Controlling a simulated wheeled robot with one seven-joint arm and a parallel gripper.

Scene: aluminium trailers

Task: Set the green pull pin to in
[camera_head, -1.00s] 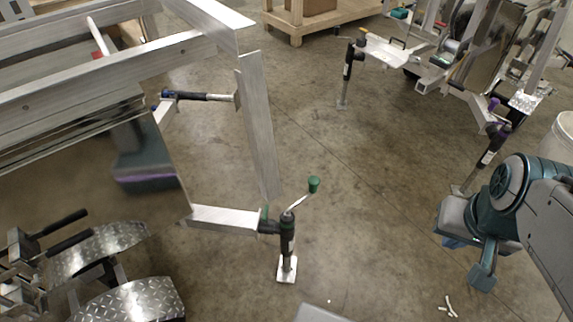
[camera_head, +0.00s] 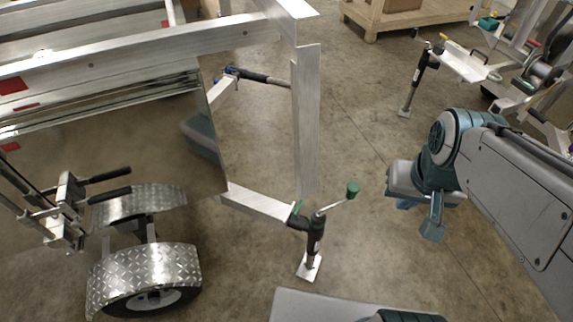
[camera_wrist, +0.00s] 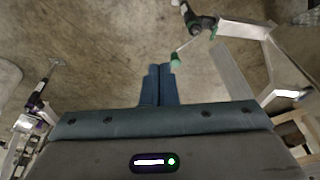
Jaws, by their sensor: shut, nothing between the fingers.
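A small green part (camera_head: 296,208), which looks like the pull pin, sits at the jack mount on the end of the trailer's lower metal arm. Whether it is in or out is too small to tell. A dark jack (camera_head: 315,236) stands there on a square foot, with a crank ending in a green knob (camera_head: 352,188). The wrist view shows the green knob (camera_wrist: 175,61) just beyond my fingertips in the picture, and a green spot (camera_wrist: 213,34) at the jack mount. My gripper (camera_head: 406,204) is shut and empty, right of the jack and apart from it.
The aluminium trailer frame (camera_head: 150,45) fills the upper left, with an upright post (camera_head: 306,120) behind the jack. A tread-plate fender and wheel (camera_head: 145,275) stand lower left. Another jack (camera_head: 417,82) stands at upper right. Concrete floor is open between the jacks.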

